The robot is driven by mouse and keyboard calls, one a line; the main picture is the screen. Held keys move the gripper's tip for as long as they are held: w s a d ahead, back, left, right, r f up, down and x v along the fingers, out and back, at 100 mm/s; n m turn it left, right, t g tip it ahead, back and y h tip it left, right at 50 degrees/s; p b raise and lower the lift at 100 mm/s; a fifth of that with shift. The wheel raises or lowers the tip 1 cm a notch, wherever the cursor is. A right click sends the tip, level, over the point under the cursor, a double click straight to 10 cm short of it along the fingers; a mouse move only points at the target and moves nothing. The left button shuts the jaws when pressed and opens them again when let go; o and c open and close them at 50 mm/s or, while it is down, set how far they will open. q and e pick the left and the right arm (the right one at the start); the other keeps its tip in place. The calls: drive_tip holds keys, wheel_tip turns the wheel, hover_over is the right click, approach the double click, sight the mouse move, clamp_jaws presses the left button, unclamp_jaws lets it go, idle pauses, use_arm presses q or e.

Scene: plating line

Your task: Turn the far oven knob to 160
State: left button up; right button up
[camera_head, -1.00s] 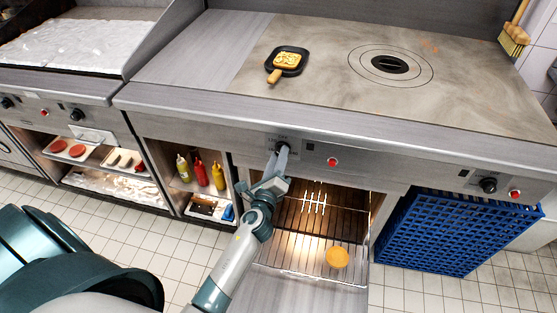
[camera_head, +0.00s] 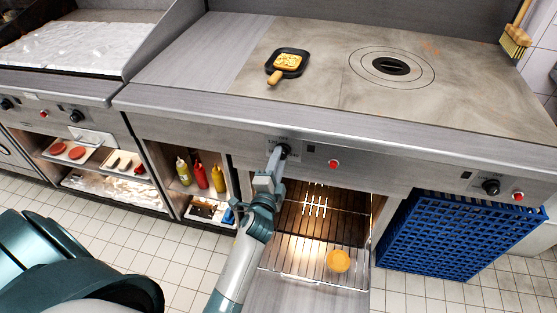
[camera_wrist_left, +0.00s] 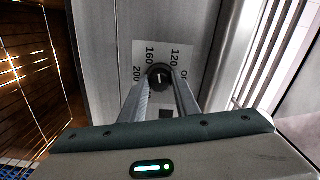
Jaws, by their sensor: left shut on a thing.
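The dark oven knob (camera_head: 284,150) sits on the steel front panel above the open oven. In the left wrist view the knob (camera_wrist_left: 159,76) shows a short light mark, roughly upright in the picture. The white dial plate (camera_wrist_left: 138,50) reads 120, 160 and 200, with 160 up and left of the knob and 120 up and right. I cannot tell exactly which number the mark meets. My left gripper (camera_head: 279,155) is shut on the knob, one finger on each side. My right gripper is not in view.
The open oven has a wire rack (camera_head: 310,252) with a round orange item (camera_head: 338,261). A red button (camera_head: 333,164) is right of the knob. A small pan (camera_head: 288,62) stands on the cooktop. A blue crate (camera_head: 455,235) is lower right, and sauce bottles (camera_head: 201,175) fill a left shelf.

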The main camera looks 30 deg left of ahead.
use_arm(q)
drive_tip(key=n, duration=0.3)
drive_tip(key=shift+f, duration=0.1)
idle(0.5)
drive_tip(key=o, duration=1)
